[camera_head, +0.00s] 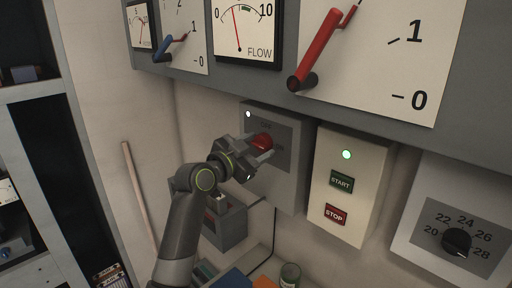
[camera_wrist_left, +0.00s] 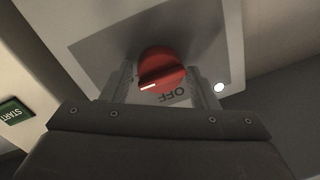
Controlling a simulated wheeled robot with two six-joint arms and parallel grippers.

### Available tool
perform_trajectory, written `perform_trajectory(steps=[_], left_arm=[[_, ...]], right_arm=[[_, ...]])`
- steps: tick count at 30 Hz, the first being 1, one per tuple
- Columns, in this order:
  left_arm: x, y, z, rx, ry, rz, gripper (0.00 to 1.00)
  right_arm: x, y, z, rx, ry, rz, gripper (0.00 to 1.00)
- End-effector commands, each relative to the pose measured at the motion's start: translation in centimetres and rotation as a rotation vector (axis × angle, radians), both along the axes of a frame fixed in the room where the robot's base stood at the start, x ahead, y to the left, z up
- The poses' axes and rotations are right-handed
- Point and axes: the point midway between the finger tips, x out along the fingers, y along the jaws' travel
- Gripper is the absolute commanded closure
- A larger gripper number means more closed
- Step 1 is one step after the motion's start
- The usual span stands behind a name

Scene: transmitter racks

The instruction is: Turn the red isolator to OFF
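The red isolator is a round red knob (camera_head: 262,141) on a grey box (camera_head: 290,160) on the wall, with a lit white lamp at the box's upper left. In the left wrist view the knob (camera_wrist_left: 162,70) has a white mark on its lower left edge, and an upside-down OFF label is partly visible below it. The mark does not point straight at OFF. My left gripper (camera_head: 260,147) is at the knob, with one finger on each side. In the wrist view its fingers (camera_wrist_left: 163,88) look apart, with small gaps to the knob. My right gripper is out of view.
A cream box with START (camera_head: 341,181) and STOP (camera_head: 335,214) buttons is right of the isolator. A black dial (camera_head: 456,242) is farther right. Above are a red lever (camera_head: 318,48), a blue lever (camera_head: 168,50) and a FLOW gauge (camera_head: 246,30). A small grey box (camera_head: 226,226) sits below.

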Motion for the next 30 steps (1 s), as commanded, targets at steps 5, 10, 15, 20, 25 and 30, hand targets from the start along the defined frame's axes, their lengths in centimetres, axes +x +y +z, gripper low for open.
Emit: perform_trajectory(steps=[5,10,15,20,25,30], left_arm=[[0.0,0.0,0.0,0.0,0.001,0.0,0.7],[0.0,0.0,0.0,-0.003,0.004,0.0,0.76],[0.0,0.0,0.0,-0.025,0.028,-0.001,0.76],[0.0,0.0,0.0,-0.079,0.084,0.0,0.76],[0.0,0.0,0.1,-0.171,0.177,0.0,0.76],[0.0,0.0,0.2,-0.284,0.292,0.0,0.76]], right_arm=[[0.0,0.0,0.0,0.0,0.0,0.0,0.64],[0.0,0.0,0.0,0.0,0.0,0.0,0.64],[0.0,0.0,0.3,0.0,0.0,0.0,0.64],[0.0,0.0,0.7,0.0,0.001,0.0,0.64],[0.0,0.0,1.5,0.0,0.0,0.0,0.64],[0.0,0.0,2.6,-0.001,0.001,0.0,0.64]])
